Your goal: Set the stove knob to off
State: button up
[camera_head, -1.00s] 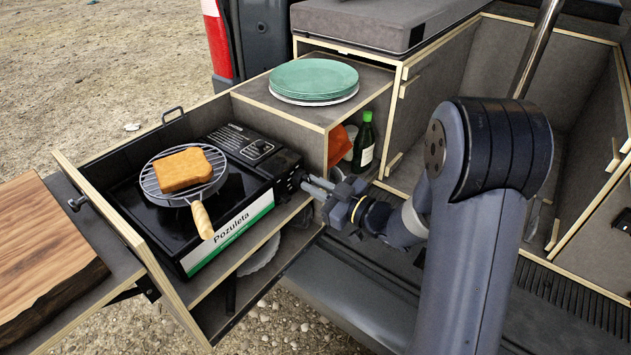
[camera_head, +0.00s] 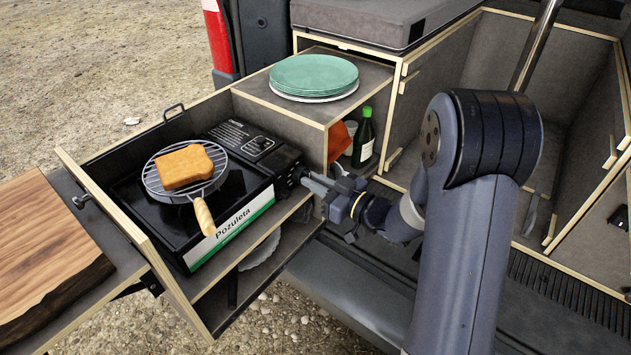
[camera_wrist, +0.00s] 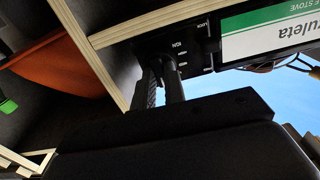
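The black camping stove (camera_head: 240,187) sits in the pulled-out drawer, with a white-and-green label on its front. Its knob (camera_head: 296,174) is a small dark shape at the right end of the front face. My gripper (camera_head: 309,180) reaches it from the right, fingertips at the knob. In the wrist view the two dark fingers of my gripper (camera_wrist: 163,72) lie close together with a narrow gap, against the stove panel (camera_wrist: 185,48), where IGN and other small markings show. The fingers hide the knob, so its setting and whether they press on it cannot be told.
A grill rack (camera_head: 218,180) with toast (camera_head: 184,166) and a wooden handle (camera_head: 203,217) sits on the stove. The cabinet (camera_head: 300,118) stands close to the knob, with green plates (camera_head: 314,75) on top and a bottle (camera_head: 364,138) inside. A wooden board (camera_head: 45,245) lies left.

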jog(key=o, duration=0.5)
jog(key=v, duration=1)
jog(key=shift+s+d, duration=0.25)
jog(key=shift+d, duration=0.1)
jog(key=x, duration=1.1)
jog(key=shift+d, duration=0.15)
